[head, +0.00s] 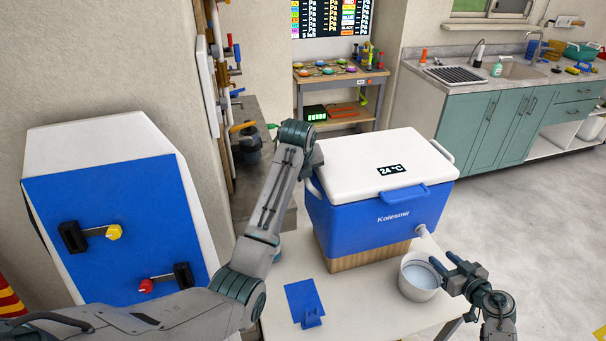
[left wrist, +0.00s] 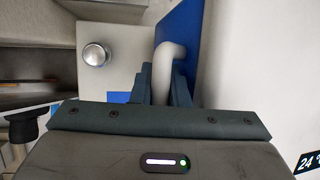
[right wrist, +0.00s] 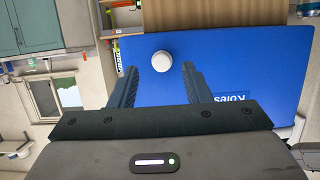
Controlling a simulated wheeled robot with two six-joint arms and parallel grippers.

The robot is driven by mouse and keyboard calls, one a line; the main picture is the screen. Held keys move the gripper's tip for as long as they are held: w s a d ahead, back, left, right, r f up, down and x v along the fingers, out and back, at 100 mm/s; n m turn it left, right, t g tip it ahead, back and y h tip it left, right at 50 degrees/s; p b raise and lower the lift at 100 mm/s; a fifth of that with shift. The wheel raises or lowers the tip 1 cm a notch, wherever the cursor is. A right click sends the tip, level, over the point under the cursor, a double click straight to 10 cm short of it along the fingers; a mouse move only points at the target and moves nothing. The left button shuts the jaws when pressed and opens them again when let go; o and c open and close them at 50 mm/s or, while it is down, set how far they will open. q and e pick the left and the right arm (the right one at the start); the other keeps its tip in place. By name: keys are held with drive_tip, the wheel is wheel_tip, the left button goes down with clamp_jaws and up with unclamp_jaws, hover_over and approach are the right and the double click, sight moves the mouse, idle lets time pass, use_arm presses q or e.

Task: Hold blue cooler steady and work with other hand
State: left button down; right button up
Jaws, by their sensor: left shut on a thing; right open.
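The blue cooler (head: 375,215) has a white lid (head: 372,160) that is shut and reads 24 °C. It stands on a wooden block (head: 368,257) on the white table. My left gripper (left wrist: 160,85) is shut on the cooler's white side handle (left wrist: 170,58); my arm hides the fingers in the head view. A white spigot (head: 422,231) sticks out low on the cooler's front. A white bowl (head: 405,288) with pale blue contents stands below it. My right gripper (head: 443,262) is open beside the bowl. In the right wrist view the spigot (right wrist: 162,61) appears between its fingers, apparently untouched.
A blue flat piece (head: 303,297) lies on the white table (head: 355,310). The left wrist view shows a round metal object (left wrist: 95,54). A blue-and-white cabinet (head: 115,225) stands left. Open floor (head: 530,215) lies to the right, before the green cabinets (head: 505,128).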

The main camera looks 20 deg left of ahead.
drive_tip(key=s+d, duration=0.1)
drive_tip(key=s, duration=0.1)
drive_tip(key=s+d, duration=0.1)
drive_tip(key=d, duration=0.1)
drive_tip(key=shift+s, duration=0.4)
idle(0.5)
use_arm(q)
drive_tip(key=c, duration=1.3)
unclamp_jaws()
drive_tip(key=shift+r, duration=0.1)
